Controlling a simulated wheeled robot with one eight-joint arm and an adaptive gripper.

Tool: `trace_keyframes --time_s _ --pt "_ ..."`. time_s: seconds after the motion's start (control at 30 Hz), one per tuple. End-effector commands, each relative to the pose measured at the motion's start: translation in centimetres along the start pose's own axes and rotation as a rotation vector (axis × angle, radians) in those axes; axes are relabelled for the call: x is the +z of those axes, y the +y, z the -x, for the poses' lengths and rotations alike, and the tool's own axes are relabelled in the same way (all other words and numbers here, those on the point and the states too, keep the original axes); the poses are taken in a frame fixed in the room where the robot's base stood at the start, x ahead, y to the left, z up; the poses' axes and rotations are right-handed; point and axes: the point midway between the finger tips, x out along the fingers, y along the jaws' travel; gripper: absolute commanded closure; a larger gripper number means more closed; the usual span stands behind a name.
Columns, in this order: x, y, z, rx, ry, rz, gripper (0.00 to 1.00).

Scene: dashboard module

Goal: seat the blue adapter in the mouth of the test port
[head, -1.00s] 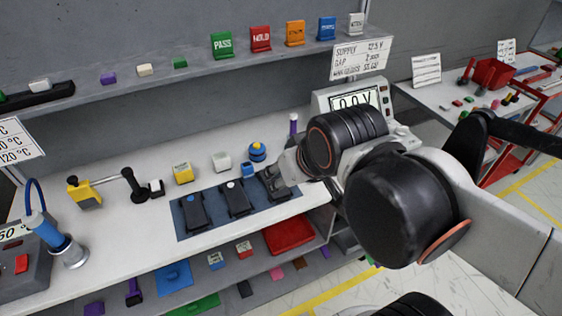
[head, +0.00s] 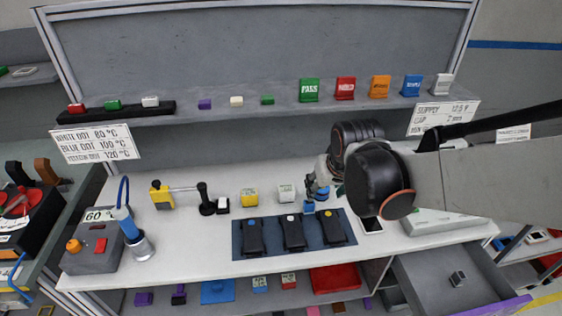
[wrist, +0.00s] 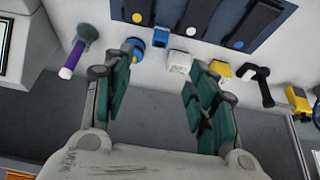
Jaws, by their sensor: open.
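A small blue block (head: 309,207), which looks like the blue adapter, stands on the white bench just behind the dark mat. It also shows in the wrist view (wrist: 160,37), beside a round blue piece with a yellow part (wrist: 137,47). My gripper (head: 322,185) is above the bench behind the block and partly covers the round piece in the head view. In the wrist view my gripper (wrist: 158,80) has its green-padded fingers wide apart with nothing held; the block lies beyond the fingertips. I cannot tell which thing is the test port.
Three black modules (head: 293,233) lie on the mat. A white block (head: 286,193) and a yellow block (head: 249,197) stand left of my gripper. An open drawer at right holds a small grey part (head: 457,278).

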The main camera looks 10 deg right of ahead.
Motion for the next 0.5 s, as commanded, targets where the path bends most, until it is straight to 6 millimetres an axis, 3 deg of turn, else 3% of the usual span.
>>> trace_keyframes --time_s 0.1,0.3,0.5 --pt "-1.5 -0.3 -2.3 0.0 -0.023 0.001 0.47" --pt "-2.3 -0.7 -5.6 0.002 -0.055 0.001 0.47" --pt "-2.4 -0.8 -7.1 0.003 -0.067 0.001 0.47"
